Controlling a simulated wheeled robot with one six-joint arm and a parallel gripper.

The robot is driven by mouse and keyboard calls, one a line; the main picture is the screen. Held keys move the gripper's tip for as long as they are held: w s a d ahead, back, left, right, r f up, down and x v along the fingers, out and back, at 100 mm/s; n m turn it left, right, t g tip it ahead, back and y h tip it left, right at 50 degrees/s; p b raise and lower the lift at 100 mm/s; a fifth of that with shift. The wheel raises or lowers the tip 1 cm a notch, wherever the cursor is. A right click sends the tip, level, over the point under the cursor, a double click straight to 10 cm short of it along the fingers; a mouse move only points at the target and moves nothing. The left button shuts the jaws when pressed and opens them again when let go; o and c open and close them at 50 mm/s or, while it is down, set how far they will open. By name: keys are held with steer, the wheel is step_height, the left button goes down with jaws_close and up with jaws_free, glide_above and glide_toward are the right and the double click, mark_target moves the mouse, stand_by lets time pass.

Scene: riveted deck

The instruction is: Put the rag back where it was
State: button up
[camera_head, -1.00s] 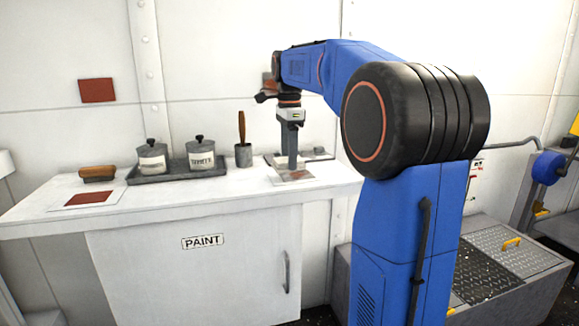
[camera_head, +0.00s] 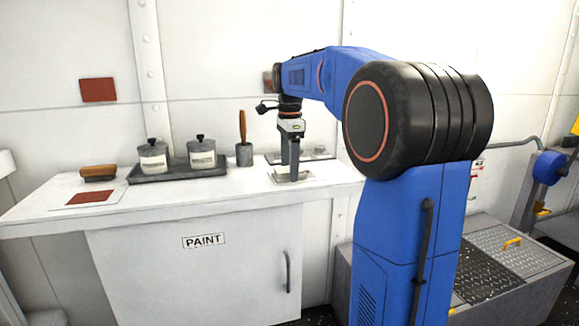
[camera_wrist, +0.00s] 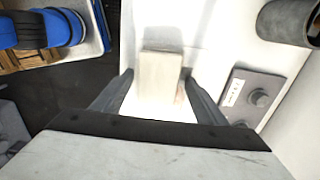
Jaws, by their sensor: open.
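My gripper (camera_head: 293,178) points down over the right part of the white counter (camera_head: 200,199), low over a pale card (camera_head: 308,180). In the wrist view my open jaws (camera_wrist: 158,74) stand on either side of a pale beige, block-like thing (camera_wrist: 161,72), which looks like the folded rag. A narrow gap shows at each side of it. I cannot tell whether its underside touches the card. In the head view my fingers largely hide this spot.
Left of my gripper stand a can with a wooden-handled brush (camera_head: 242,127) and a dark tray (camera_head: 178,175) with two lidded pots. A grey plate with a knob (camera_wrist: 262,97) lies close by. A scrubbing brush (camera_head: 98,173) and red-patched card (camera_head: 90,198) are at far left.

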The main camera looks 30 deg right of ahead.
step_height(320, 180, up, 12)
steer(key=shift+r, duration=0.15)
stand_by(0.4)
steer(key=s+a+f+n+t, duration=0.1)
steer(key=s+a+f+n, duration=0.4)
steer(key=s+f, duration=0.5)
steer(key=s+a+f+n+t, duration=0.2)
steer(key=s+a+f+n, duration=0.3)
steer(key=s+f+n, duration=0.4)
steer(key=s+a+f+n+t, duration=0.1)
steer(key=s+a+f+n, duration=0.4)
steer(key=s+f, duration=0.6)
steer(key=shift+a+f+n+t, duration=0.3)
steer(key=shift+a+n+t, duration=0.1)
steer(key=shift+n, duration=0.7)
steer(key=shift+s, duration=0.1)
